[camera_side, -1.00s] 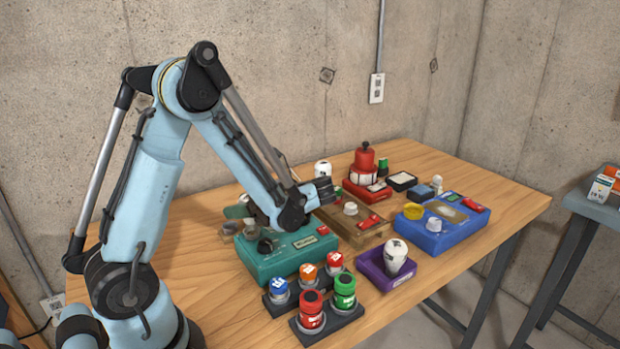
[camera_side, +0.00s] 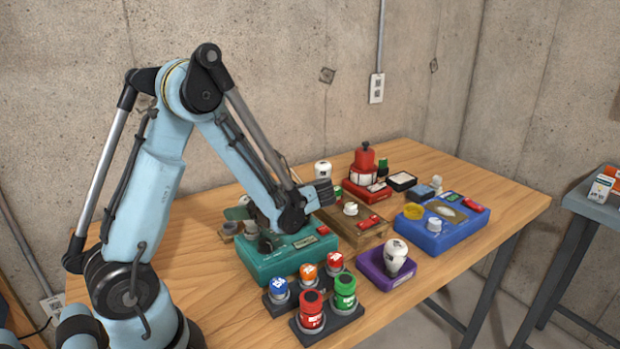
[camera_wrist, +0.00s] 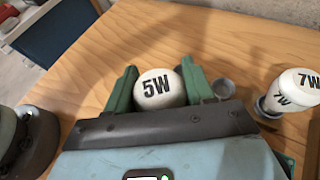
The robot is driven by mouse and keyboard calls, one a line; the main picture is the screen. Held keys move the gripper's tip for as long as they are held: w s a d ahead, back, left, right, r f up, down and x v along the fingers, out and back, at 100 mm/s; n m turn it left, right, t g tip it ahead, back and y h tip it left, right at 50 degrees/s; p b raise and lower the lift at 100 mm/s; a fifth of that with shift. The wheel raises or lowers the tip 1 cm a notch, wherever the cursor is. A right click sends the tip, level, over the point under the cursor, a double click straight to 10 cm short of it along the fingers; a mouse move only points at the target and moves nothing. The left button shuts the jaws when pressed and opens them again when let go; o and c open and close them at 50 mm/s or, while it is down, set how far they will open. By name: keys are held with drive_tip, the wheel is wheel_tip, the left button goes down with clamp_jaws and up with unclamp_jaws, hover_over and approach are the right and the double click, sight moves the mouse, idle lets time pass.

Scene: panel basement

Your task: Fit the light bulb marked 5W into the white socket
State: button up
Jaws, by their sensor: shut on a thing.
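The 5W bulb (camera_wrist: 158,88) is white and round, with its mark facing the camera in the wrist view. My gripper (camera_wrist: 158,86) is shut on it, with a green finger on each side. The bulb's base is hidden below the gripper body. In the side view my gripper (camera_side: 238,213) is mostly hidden behind my forearm, with some green showing over the table left of the green box. The held bulb cannot be made out there. I cannot clearly identify the white socket in either view.
In the wrist view a 7W bulb (camera_wrist: 297,88) stands to the right, near a small grey round part (camera_wrist: 224,88). The side view shows a green box (camera_side: 285,258), a bulb in a purple holder (camera_side: 372,266), a brown box (camera_side: 372,241), a blue box (camera_side: 462,232) and coloured buttons (camera_side: 310,312).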

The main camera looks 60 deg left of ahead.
drive_tip(key=shift+f, duration=0.4)
drive_tip(key=o, duration=0.8)
